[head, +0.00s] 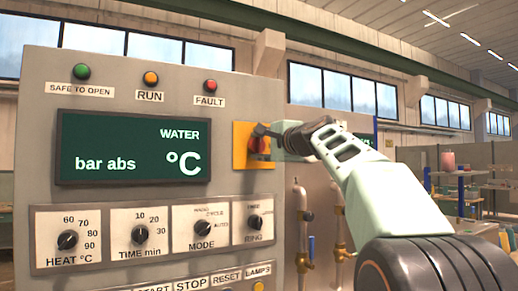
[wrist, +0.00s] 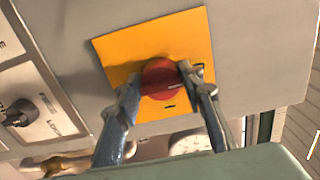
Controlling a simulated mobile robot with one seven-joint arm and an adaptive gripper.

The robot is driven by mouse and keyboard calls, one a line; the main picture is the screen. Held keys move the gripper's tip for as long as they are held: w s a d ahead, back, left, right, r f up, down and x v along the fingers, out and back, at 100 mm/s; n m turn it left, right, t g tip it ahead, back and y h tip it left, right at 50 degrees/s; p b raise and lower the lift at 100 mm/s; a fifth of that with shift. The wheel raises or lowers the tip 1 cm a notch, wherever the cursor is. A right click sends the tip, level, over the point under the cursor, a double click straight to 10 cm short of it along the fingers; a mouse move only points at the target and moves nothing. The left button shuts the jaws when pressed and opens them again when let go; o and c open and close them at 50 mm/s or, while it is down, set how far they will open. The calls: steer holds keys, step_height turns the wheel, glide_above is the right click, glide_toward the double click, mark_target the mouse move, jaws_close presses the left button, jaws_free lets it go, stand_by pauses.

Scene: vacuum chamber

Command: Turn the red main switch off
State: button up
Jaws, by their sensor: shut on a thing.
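The red main switch (wrist: 160,80) is a round red knob on a yellow square plate (wrist: 118,45). In the wrist view my gripper (wrist: 158,85) has one finger on each side of the knob and is shut on it. In the head view the yellow plate (head: 240,158) is on the right part of the grey panel, and the red knob (head: 259,146) is partly hidden behind my gripper (head: 262,137). A small pale mark shows on the knob's face in the wrist view; its position setting cannot be read for sure.
The panel has a dark display (head: 130,147) reading bar abs and °C, and green, orange and red lamps above. Below are HEAT, TIME, MODE (head: 202,228) and RING (head: 254,222) knobs, then a row of buttons. Pipes with valves (head: 301,225) stand right of the panel.

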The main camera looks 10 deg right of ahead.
stand_by(0.5)
steer(key=o, duration=1.2)
steer(key=shift+c, duration=0.2)
steer(key=v, duration=1.2)
